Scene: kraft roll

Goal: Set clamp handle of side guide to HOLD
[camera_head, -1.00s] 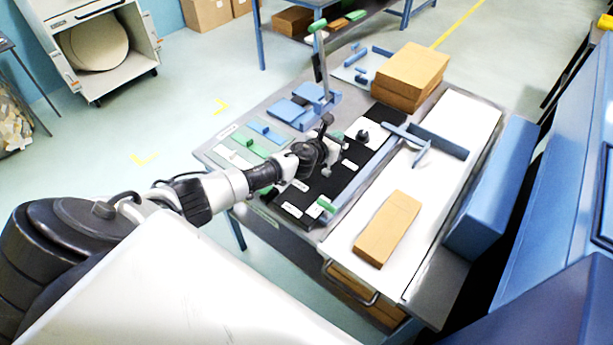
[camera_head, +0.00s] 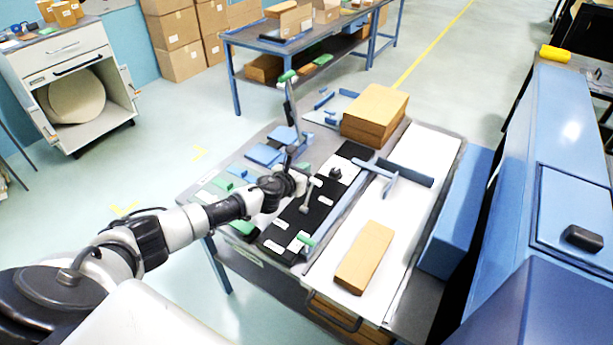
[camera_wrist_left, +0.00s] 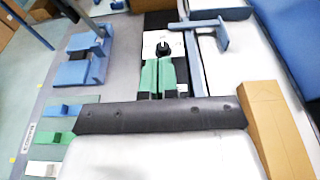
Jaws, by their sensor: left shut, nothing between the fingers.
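The blue side guide (camera_head: 392,176) is a T-shaped bar over the white sheet; it also shows in the left wrist view (camera_wrist_left: 208,27). A small black knob (camera_head: 335,173) stands on a white plate left of it, and appears in the left wrist view (camera_wrist_left: 163,48). I cannot tell for sure whether this is the clamp handle, and no label is readable. My left gripper (camera_head: 293,181) is over the black strip, apart from the knob. In the left wrist view its green fingers (camera_wrist_left: 159,76) are shut, empty, just below the knob in the picture. My right gripper is out of view.
A tall lever with a green grip (camera_head: 288,77) rises behind my left gripper. Cardboard stacks (camera_head: 374,112) stand at the table's back, and a flat brown box (camera_head: 365,257) lies on the white sheet. Blue blocks (camera_head: 265,154) and green pieces sit at the left.

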